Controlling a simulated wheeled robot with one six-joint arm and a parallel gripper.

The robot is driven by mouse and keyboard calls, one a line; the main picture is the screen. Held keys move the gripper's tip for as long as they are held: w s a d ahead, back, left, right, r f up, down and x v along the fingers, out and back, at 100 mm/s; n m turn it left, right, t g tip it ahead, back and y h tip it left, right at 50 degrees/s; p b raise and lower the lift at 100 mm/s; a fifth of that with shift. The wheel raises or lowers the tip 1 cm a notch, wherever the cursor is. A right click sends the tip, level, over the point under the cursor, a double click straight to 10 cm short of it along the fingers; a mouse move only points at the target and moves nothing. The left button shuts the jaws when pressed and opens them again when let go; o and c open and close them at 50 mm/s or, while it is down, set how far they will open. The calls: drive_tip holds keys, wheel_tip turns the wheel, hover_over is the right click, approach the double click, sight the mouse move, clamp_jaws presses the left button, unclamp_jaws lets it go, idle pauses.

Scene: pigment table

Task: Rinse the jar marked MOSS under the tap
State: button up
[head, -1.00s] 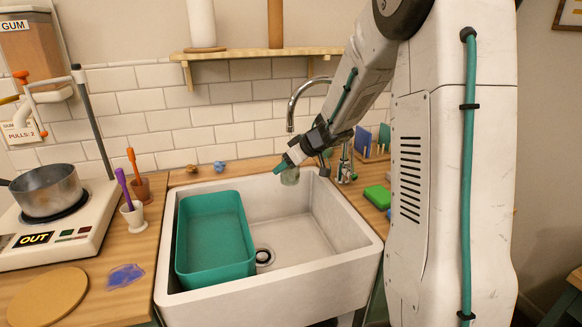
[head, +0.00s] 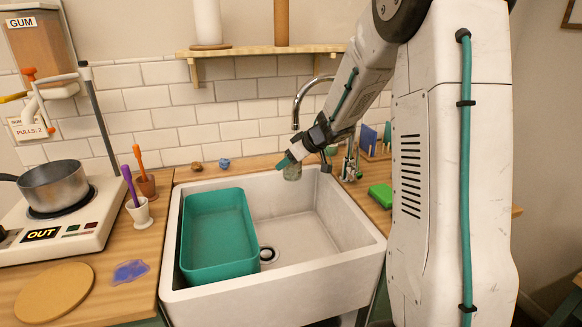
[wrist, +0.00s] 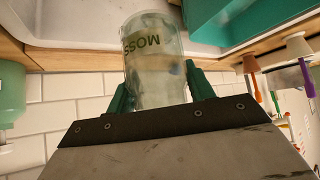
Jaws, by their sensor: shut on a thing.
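The jar marked MOSS (wrist: 152,62) is clear glass with its label upside down in the wrist view, and it looks smeared inside. My gripper (wrist: 157,90) is shut on it, one green finger on each side. In the head view the jar (head: 292,172) hangs from my gripper (head: 286,160) over the back of the white sink (head: 325,262). The curved metal tap (head: 296,108) rises behind it, its spout close above the jar. Whether the jar is directly under the spout is hard to tell. No water stream is visible.
A teal basin (head: 217,232) fills the sink's left side, beside the drain (head: 267,254). A green sponge (head: 381,195) lies on the right counter. A pan (head: 53,186) sits on the hotplate at left. The sink's right side is clear.

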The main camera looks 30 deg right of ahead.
drive_tip(key=shift+d, duration=0.5)
drive_tip(key=shift+a, duration=0.1)
drive_tip(key=shift+a, duration=0.5)
drive_tip(key=shift+d, duration=0.2)
drive_tip(key=shift+d, duration=0.4)
drive_tip(key=shift+s, duration=0.1)
drive_tip(key=s+a, duration=0.1)
drive_tip(key=s, duration=0.6)
drive_tip(key=shift+s, duration=0.4)
idle(0.8)
